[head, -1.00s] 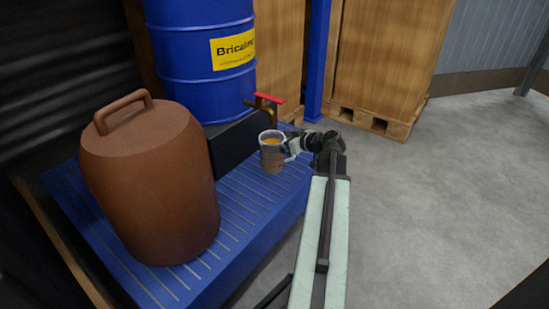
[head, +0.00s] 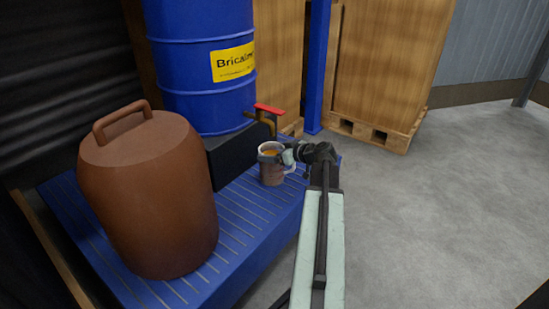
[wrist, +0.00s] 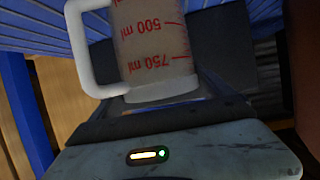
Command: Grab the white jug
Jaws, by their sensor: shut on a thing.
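The white jug (head: 271,174) stands over the blue slatted platform (head: 246,207), below the drum's tap. It is upright and holds something orange-brown. In the wrist view the jug (wrist: 152,40) is close up and upside down in the picture, with red millilitre marks and its white handle to the left. My gripper (head: 273,157) reaches in from the right and is shut on the jug near its rim. Part of the jug is hidden by the gripper. I cannot tell whether its base touches the platform.
A large brown lidded container (head: 150,200) stands on the platform to the left. A blue drum (head: 195,85) with a red-handled tap (head: 268,110) rises behind the jug. Wooden crates (head: 390,60) on pallets stand at the back. The grey floor on the right is clear.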

